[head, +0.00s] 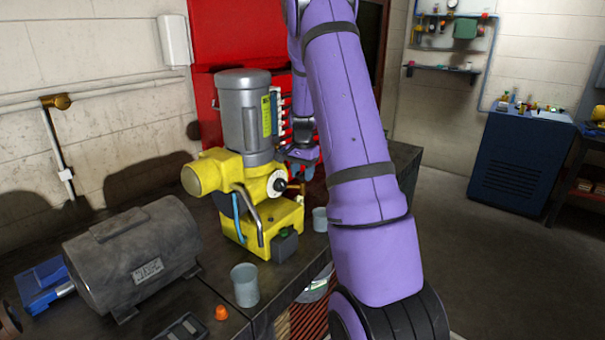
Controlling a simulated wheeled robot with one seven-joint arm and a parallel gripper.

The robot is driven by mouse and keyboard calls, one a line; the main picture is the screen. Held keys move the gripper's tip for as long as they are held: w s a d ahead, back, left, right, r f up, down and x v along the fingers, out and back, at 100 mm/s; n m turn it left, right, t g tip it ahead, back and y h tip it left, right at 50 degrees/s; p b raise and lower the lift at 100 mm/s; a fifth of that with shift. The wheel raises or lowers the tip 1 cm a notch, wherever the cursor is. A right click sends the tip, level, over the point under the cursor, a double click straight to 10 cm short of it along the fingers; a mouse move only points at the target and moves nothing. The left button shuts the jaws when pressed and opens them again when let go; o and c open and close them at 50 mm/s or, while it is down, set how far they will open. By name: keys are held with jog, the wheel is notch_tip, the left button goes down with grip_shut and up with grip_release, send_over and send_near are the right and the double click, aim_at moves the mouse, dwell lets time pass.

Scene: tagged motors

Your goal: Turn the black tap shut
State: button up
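No black part is clearly readable as a tap in the head view. A round black knob with a pale face (279,186) sits on the side of the yellow gearbox (222,177) under a grey upright motor (244,115). My gripper (302,168) hangs pointing down just right of the motor, above and slightly right of the knob. It appears apart from the knob. My purple arm hides part of this area, and the finger opening is unclear.
A large grey motor (138,253) lies on the dark bench at left. A grey cup (245,285), a second cup (320,219) and an orange piece (221,312) stand near the bench edge. A bent grey lever (249,214) projects from the gearbox. Open floor (480,240) lies at right.

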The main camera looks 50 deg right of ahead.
aim_at(303, 173)
notch_tip(303, 173, up, 11)
dwell(0.7)
jog(key=shift+d+f, duration=0.1)
jog(key=shift+f, duration=0.05)
jog(key=d+f+y, duration=0.1)
jog(key=d+y, duration=0.3)
jog(key=y, duration=0.1)
jog(key=shift+g, duration=0.4)
jog(key=x, duration=1)
jog(key=shift+w+d+f, duration=0.15)
jog(key=shift+w+f, duration=0.2)
jog(key=shift+f, duration=0.05)
jog(key=shift+h, duration=0.3)
grip_shut()
